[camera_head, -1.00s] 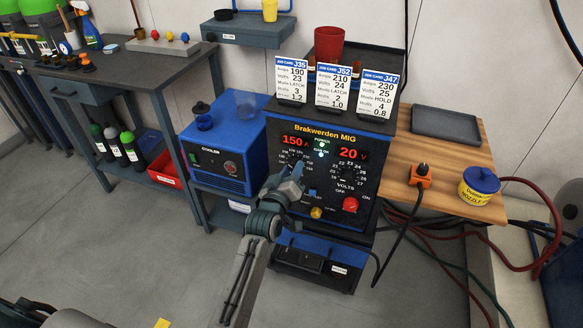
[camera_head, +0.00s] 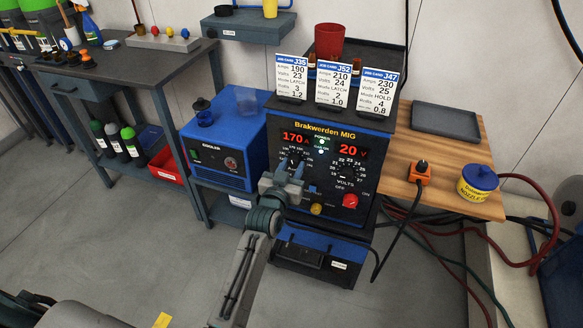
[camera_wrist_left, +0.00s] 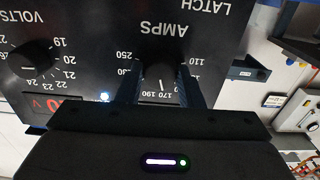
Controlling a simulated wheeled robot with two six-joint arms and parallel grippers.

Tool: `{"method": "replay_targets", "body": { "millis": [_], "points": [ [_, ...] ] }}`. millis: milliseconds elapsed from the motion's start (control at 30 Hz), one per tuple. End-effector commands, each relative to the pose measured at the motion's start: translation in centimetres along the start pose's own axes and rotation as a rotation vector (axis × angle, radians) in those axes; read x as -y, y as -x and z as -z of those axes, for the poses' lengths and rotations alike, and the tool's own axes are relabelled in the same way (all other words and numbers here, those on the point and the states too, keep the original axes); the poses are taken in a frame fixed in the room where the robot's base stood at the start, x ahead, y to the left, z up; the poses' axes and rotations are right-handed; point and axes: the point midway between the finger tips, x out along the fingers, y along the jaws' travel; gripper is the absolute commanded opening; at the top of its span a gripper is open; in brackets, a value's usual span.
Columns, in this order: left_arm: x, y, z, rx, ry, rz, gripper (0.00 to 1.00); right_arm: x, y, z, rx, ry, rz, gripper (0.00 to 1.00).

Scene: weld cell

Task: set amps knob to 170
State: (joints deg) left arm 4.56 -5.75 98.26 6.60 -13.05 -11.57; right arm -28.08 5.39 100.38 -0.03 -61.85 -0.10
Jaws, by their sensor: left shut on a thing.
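The blue and black Brakwerden MIG welder (camera_head: 335,128) stands at the middle of the head view. Its red amps display (camera_head: 293,137) reads 170. My left gripper (camera_head: 293,168) reaches up to the panel and covers most of the amps dial there. In the left wrist view the dark amps knob (camera_wrist_left: 160,72) sits between the two fingers of my left gripper (camera_wrist_left: 160,90), which is shut on it. The numbers 170 and 190 show just below the knob in that upside-down view. My right gripper is not in view.
The volts knob (camera_head: 346,172) is beside the amps dial, and its display reads 20. A red knob (camera_head: 350,200) and a yellow knob (camera_head: 316,208) are below. Job cards (camera_head: 333,86) stand on top. A blue cooler (camera_head: 222,150) is left, a wooden table (camera_head: 450,195) right.

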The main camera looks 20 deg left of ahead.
Motion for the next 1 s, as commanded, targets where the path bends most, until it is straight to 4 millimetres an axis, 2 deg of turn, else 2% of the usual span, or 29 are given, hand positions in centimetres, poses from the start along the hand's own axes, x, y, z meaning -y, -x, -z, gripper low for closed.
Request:
{"method": "replay_targets", "body": {
  "millis": [467,500,567,867,1000],
  "points": [
    [0.0,0.0,-0.1,0.003,-0.011,0.0,0.11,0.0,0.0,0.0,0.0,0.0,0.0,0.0],
    [0.0,0.0,-0.1,0.003,-0.011,0.0,0.41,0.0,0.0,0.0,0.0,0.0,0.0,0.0],
    [0.0,0.0,-0.1,0.003,-0.011,0.0,0.53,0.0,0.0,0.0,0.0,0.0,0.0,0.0],
    [0.0,0.1,-0.1,0.001,-0.01,0.0,0.55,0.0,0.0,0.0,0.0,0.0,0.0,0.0],
    [0.0,1.2,-0.2,0.002,-0.01,0.0,0.55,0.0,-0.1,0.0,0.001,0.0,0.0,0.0]
  ]
}}
